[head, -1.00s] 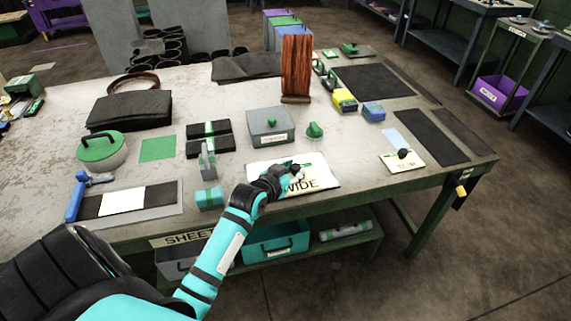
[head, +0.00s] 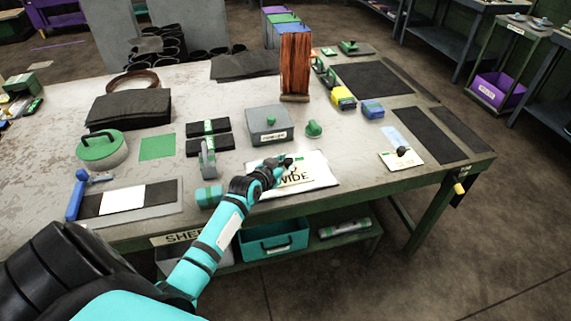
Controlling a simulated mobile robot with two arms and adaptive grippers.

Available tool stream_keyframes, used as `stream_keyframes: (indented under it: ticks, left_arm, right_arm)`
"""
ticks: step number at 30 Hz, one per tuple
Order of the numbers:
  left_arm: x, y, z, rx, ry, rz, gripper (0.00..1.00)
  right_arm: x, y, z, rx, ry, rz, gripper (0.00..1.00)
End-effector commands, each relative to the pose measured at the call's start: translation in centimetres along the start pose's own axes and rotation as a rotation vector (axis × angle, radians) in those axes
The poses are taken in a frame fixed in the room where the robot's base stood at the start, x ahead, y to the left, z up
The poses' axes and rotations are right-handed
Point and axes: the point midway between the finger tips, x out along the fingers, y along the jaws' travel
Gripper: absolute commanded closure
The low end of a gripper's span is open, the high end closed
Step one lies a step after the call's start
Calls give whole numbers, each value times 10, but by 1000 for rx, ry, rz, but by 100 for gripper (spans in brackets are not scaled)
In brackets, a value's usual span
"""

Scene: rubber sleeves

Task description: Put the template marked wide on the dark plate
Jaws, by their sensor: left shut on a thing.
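The template marked WIDE (head: 318,172) is a pale plate with black letters near the front edge of the table. My left gripper (head: 285,162) is over its middle, shut on it, and hides its grip and part of its face. I cannot tell whether the template touches the table or is just above it. Dark flat plates lie at the right: one long plate (head: 424,136), a narrower one beside it (head: 459,136), and a large one (head: 370,79) farther back. I cannot tell which is the task's plate. My right gripper is not in view.
A second pale template (head: 396,162) with a black knob lies right of the WIDE one. A grey box (head: 268,124), a green knob (head: 313,130) and a tall reddish-brown block (head: 295,65) stand behind. A turquoise cylinder (head: 209,195) is at the left. Bare table lies between the two templates.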

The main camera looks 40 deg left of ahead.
Motion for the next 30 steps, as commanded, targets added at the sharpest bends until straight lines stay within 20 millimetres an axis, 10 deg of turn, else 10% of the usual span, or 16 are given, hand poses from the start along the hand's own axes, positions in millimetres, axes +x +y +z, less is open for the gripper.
stream_keyframes:
  ticks: [1, 2, 7, 19, 30]
  left_arm:
    - [1, 0, 2, 1, 0, 0, 100]
    - [1, 0, 2, 1, -1, 0, 68]
    - [0, 0, 2, 1, -1, 0, 47]
    - [-10, 0, 0, 1, 0, 0, 47]
    - [-86, 0, 0, 2, -1, 0, 47]
  right_arm:
    - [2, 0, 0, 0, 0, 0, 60]
    - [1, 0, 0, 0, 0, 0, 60]
    - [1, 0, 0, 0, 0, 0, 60]
    - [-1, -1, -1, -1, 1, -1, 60]
    - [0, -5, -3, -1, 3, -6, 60]
